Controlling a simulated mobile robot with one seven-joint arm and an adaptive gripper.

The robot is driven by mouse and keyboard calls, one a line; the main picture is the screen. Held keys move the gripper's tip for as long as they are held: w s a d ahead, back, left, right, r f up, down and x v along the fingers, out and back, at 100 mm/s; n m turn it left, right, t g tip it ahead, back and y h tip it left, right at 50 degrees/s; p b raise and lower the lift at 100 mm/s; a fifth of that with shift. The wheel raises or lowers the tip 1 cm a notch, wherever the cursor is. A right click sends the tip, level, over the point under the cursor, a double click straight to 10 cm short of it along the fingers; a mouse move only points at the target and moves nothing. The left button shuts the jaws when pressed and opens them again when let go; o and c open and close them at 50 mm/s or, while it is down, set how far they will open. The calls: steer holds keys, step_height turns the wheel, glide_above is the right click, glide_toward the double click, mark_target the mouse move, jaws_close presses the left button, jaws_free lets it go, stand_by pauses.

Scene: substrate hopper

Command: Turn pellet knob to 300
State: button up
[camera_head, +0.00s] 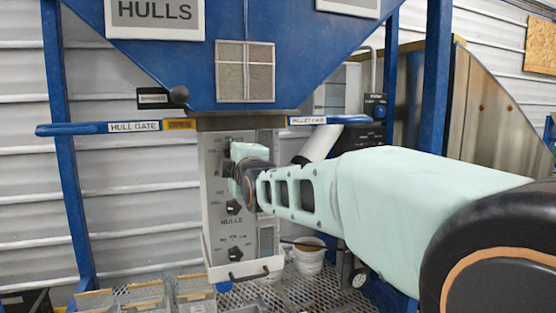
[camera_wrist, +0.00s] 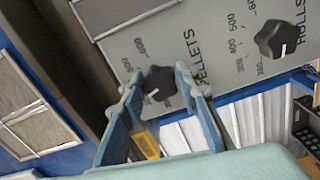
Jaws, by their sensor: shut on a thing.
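The grey control panel (camera_head: 215,180) stands under the blue hopper and also shows rotated in the wrist view (camera_wrist: 215,75). The pellet knob (camera_wrist: 158,84) is black with a white pointer mark, beside the word PELLETS. My gripper (camera_wrist: 157,82) has a finger on each side of it and is shut on it. The pointer mark faces the lower left in the wrist view; the number it faces is not readable. In the head view my gripper (camera_head: 243,172) covers the upper part of the panel and hides this knob.
The hulls knob (camera_wrist: 278,40) is beside it on the panel, and a lower black knob (camera_head: 235,254) is below. Blue handles, the hull gate (camera_head: 85,129) and the pellet gate (camera_head: 340,119), flank the panel top. A white bucket (camera_head: 308,258) stands below right.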

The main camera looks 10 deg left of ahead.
steer(key=shift+r+n+b, duration=0.1)
steer(key=shift+n+b, duration=0.55)
steer(key=shift+n, duration=1.55)
steer(key=o, duration=1.2)
steer(key=shift+c, duration=0.2)
